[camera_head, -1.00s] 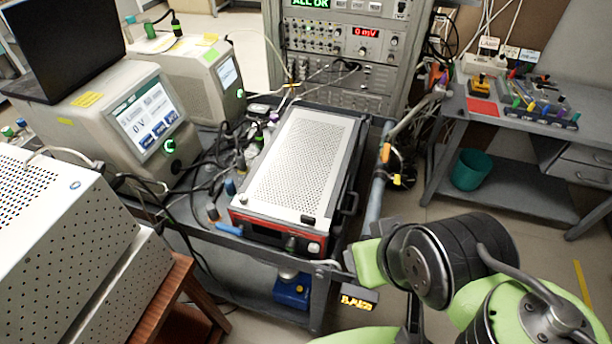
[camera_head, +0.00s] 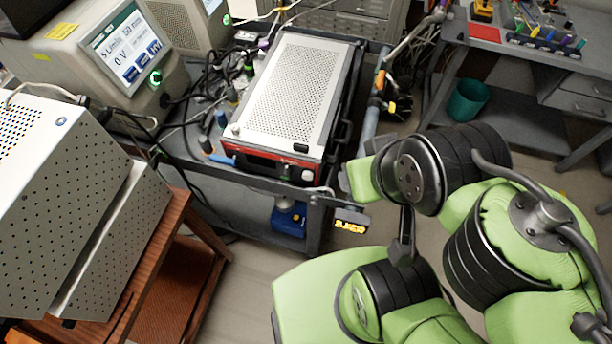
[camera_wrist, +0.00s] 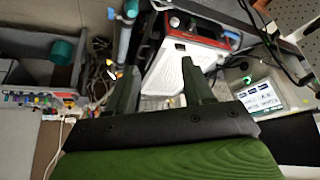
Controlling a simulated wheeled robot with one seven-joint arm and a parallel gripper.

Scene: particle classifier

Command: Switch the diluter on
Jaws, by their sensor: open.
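No label naming the diluter is readable. A box with a perforated white top and red-edged front (camera_head: 295,90) lies on the grey cart; I cannot confirm that it is the diluter. Its dark front panel has a small knob at the right, too small to read as on or off. In the wrist view the box (camera_wrist: 205,45) appears upside down, beyond my gripper (camera_wrist: 163,64). My gripper is open, its two dark fingers apart with nothing held between them. The fingertips overlap the box's image; contact cannot be told. In the head view I cannot make out the fingers clearly.
A beige instrument with a lit screen (camera_head: 127,50) and green-ringed button stands left of the box, among loose cables. A perforated grey cabinet (camera_head: 50,190) is at near left. Floor is open in front.

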